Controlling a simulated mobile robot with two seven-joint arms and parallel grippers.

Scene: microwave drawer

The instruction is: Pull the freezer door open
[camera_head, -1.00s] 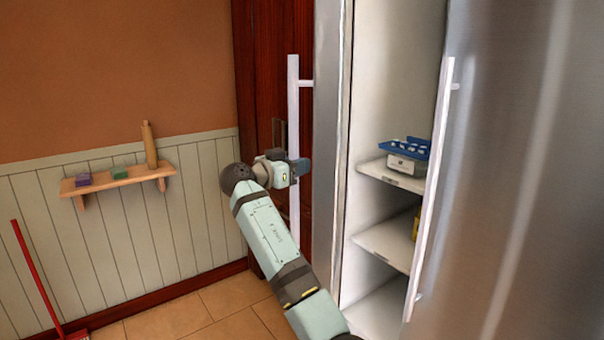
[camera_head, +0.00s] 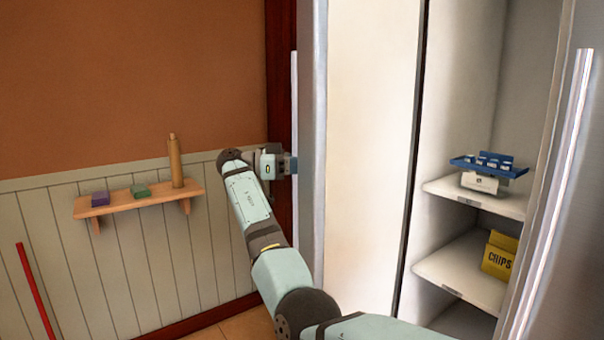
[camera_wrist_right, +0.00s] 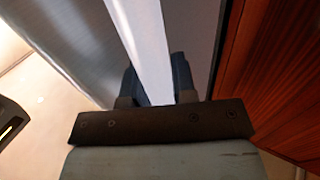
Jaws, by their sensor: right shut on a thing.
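The freezer door (camera_head: 370,160) is the left door of the steel fridge. It stands swung open, with its pale inner side facing my head camera. Its long white handle (camera_head: 294,100) is upright on the door's far left side, and it crosses the right wrist view (camera_wrist_right: 143,40). My right gripper (camera_head: 290,164) is shut on this handle; in the right wrist view its dark fingers (camera_wrist_right: 157,82) sit on both sides of the bar. The handle's lower part is hidden behind my arm. My left gripper is in no view.
Inside, a blue tray (camera_head: 482,164) sits on a white item on the upper shelf (camera_head: 475,198), and a yellow chips box (camera_head: 499,256) is on the lower shelf. The right door's handle (camera_head: 552,200) is at right. A wooden wall shelf (camera_head: 138,203) hangs at left.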

